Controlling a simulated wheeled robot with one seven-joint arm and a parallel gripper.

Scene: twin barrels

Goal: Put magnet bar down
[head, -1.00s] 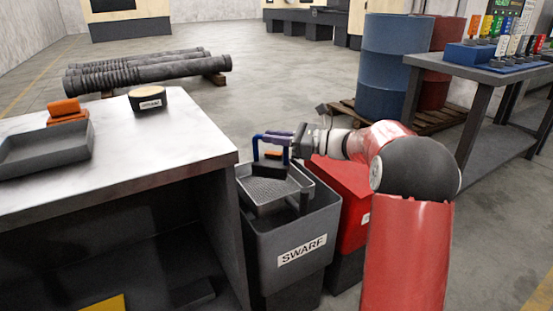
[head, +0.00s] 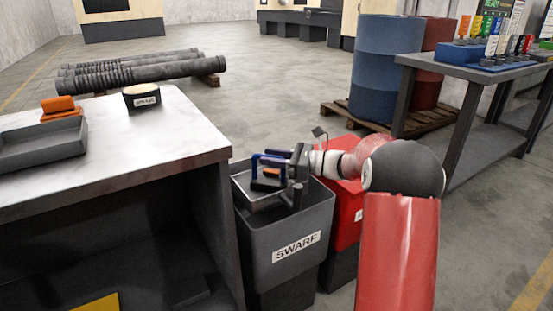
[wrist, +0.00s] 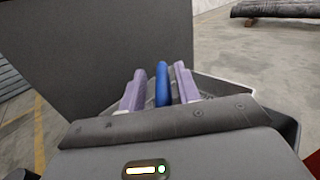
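The magnet bar shows as a blue handle (head: 256,164) with an orange part beneath it, low over or on the grey perforated tray (head: 249,197) in the top of the swarf bin (head: 293,256). Contact with the tray is hidden. My gripper (wrist: 160,88) reaches in from the right, its two pale purple fingers on either side of the blue handle. Narrow gaps show between handle and fingers in the wrist view, so the gripper looks open around it. The lower bar is hidden in the wrist view.
A workbench (head: 180,135) stands left of the bin, with a grey tray (head: 45,146), orange blocks (head: 60,106) and a round labelled container (head: 142,97). A red bin (head: 345,205) stands close on the right. Barrels (head: 385,65) stand behind on a pallet.

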